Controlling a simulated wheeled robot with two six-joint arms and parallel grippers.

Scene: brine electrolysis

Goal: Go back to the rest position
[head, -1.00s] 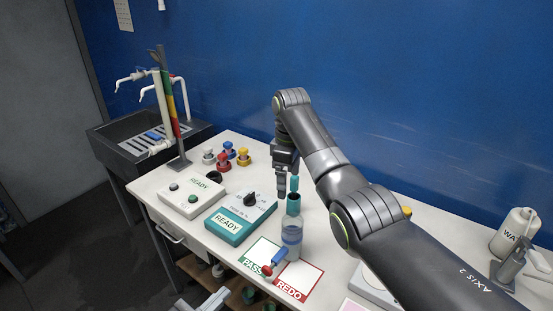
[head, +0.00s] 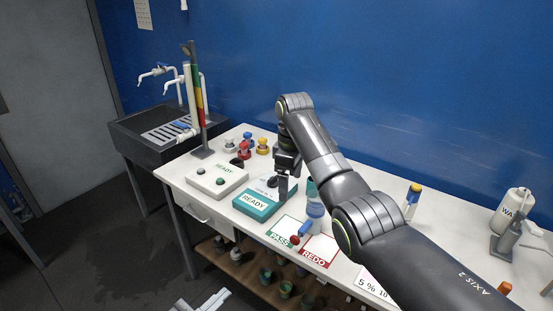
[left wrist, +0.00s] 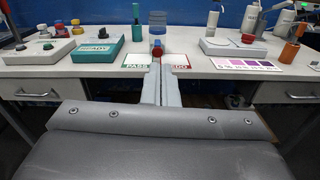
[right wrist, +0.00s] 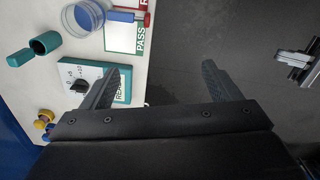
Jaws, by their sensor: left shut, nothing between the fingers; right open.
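My right gripper (head: 283,190) hangs open in front of the teal READY box (head: 258,203). In the right wrist view its two fingers (right wrist: 165,72) are spread with nothing between them, and one overlaps the box's edge. My left gripper (head: 205,301) is low at the bottom edge of the head view, in front of the bench. In the left wrist view its fingers (left wrist: 160,78) are shut together and empty, pointing at the bench front between the PASS and REDO cards. My right arm crosses the bench and hides part of it.
A bottle with blue liquid (head: 315,209) stands near the PASS card (head: 279,237) and REDO card (head: 316,255). A red-and-blue piece (head: 301,231) lies by the cards. The sink (head: 150,137) is left. Floor before the bench looks clear.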

